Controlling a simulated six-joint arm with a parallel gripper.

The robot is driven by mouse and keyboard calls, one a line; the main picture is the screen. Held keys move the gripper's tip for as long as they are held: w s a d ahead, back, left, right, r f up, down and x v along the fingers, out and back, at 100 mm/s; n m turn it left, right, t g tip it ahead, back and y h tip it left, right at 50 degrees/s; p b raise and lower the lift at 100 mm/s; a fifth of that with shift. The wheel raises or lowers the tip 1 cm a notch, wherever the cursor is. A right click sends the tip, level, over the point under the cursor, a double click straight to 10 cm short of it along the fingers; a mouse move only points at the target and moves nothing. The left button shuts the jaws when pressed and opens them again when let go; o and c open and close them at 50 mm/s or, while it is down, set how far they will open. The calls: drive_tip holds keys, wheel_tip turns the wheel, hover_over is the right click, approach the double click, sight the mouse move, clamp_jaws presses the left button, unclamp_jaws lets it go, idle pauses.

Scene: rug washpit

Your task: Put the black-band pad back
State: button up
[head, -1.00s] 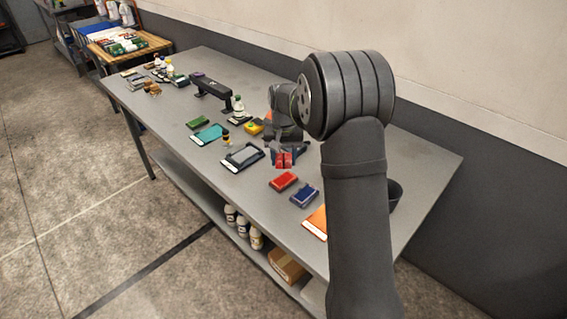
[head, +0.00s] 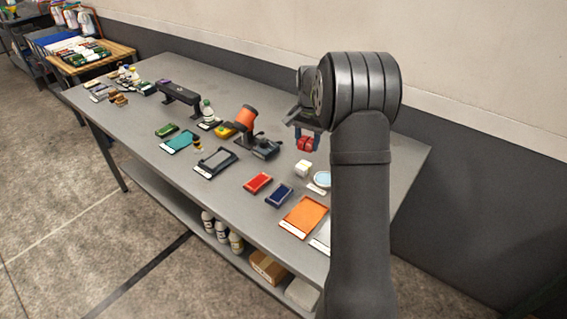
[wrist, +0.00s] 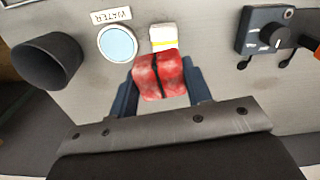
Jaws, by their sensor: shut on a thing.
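My gripper (wrist: 160,84) is shut on a red pad (wrist: 158,74) with a black band across its middle. Its dark blue fingers press the pad from both sides. In the head view, my gripper (head: 306,136) holds the red pad (head: 305,145) above the table's right part, apart from the tabletop as far as I can see. A white block with a yellow band (wrist: 163,38) stands on the table just beyond the pad in the wrist view. It also shows in the head view (head: 303,168), below the pad.
Near my gripper are a round blue dish (wrist: 118,43) by a WATER label, a dark cup (wrist: 46,62) and a black device with a knob (wrist: 268,36). Red (head: 258,183) and blue (head: 280,195) flat pads and an orange tray (head: 303,217) lie toward the front edge.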

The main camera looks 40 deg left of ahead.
drive_tip(key=shift+w+d+r+m, duration=0.2)
drive_tip(key=shift+w+d+m, duration=0.5)
drive_tip(key=shift+w+d, duration=0.45)
drive_tip(key=shift+w+a+f, duration=0.1)
drive_tip(key=shift+a+f, duration=0.15)
drive_tip(key=shift+a, duration=0.15)
hover_over(285, 163)
wheel_tip(285, 163, down, 6)
drive_tip(key=shift+f, duration=0.15)
drive_tip(key=shift+a+f, duration=0.1)
drive_tip(key=shift+f, duration=1.95)
drive_tip(key=shift+f, duration=0.15)
drive_tip(key=o, duration=0.9)
